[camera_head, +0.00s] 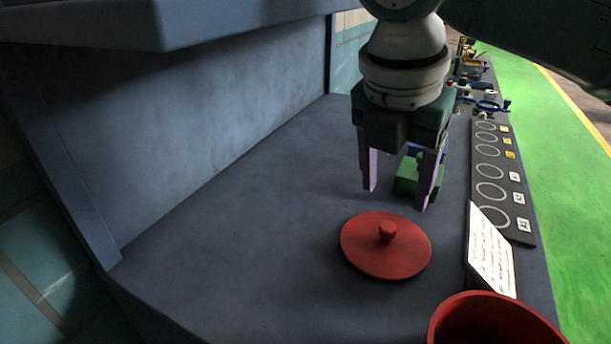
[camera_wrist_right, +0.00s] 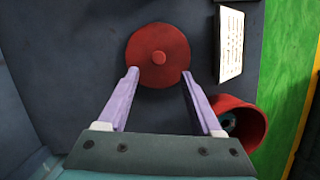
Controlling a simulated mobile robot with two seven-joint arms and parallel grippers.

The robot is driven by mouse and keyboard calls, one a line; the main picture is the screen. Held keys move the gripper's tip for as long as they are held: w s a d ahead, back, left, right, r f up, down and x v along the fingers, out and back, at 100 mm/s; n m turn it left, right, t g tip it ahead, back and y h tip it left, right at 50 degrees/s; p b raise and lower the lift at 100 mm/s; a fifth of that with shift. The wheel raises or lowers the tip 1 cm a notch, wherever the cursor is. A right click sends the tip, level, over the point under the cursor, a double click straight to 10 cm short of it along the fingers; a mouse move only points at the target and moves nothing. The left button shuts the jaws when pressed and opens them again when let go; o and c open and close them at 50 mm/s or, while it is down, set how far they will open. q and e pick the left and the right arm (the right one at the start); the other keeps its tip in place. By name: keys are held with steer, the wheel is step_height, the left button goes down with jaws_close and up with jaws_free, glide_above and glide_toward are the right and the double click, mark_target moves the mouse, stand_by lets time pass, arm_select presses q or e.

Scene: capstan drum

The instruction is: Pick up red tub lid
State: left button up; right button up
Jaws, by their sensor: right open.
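The red tub lid (camera_head: 362,253) is a round disc with a small knob on top, lying flat on the dark grey bench. It also shows in the right wrist view (camera_wrist_right: 150,50), beyond the fingertips. My right gripper (camera_head: 396,198) is open and empty, pointing down above and behind the lid in the head view. Its two pale purple fingers also show in the right wrist view (camera_wrist_right: 160,72), spread to either side of the lid's near edge. The lid's knob is apart from the fingers. My left gripper is not in view.
A red tub (camera_head: 490,305) stands at the bench's near right edge. A white printed card (camera_head: 490,250) is beside it. A green block (camera_head: 406,176) sits behind the right gripper. A dark marked strip (camera_head: 486,160) runs along the right. Bench left of the lid is clear.

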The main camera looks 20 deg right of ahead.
mark_target(389, 226)
steer(key=shift+x, duration=4)
steer(key=shift+a, duration=0.15)
jaws_close()
